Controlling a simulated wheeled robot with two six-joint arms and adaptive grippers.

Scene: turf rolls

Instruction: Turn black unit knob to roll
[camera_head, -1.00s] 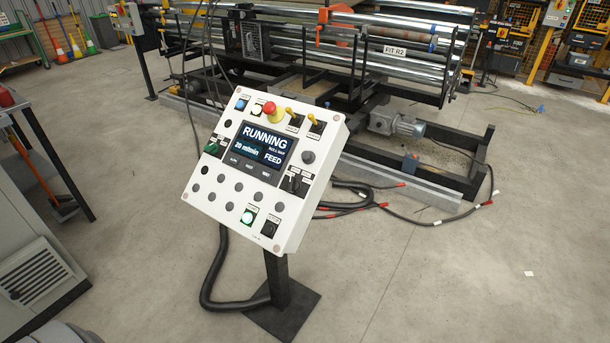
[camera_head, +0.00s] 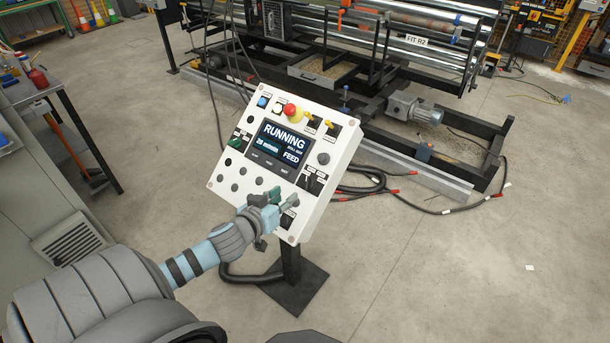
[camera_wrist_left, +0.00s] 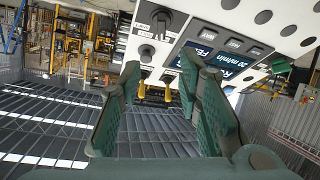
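The white control panel (camera_head: 225,190) stands tilted on a post, its screen (camera_head: 280,144) reading RUNNING, 20 m/min and FEED. A black selector knob on a black plate (camera_head: 313,181) is at the panel's right side, below a round black button; I take it as the unit knob, though its labels are too small to read. The knob also shows in the left wrist view (camera_wrist_left: 160,22). My left gripper (camera_head: 278,200) is in front of the panel's lower right, below and left of the knob. In the wrist view its green fingers (camera_wrist_left: 160,62) are apart and empty. My right gripper is not in view.
Yellow switches (camera_head: 330,128) and a red emergency button (camera_head: 293,112) line the panel's top. Another black knob (camera_head: 288,218) is just below my gripper. The roller machine (camera_head: 400,80) stands behind. Black cables (camera_head: 365,185) lie on the floor.

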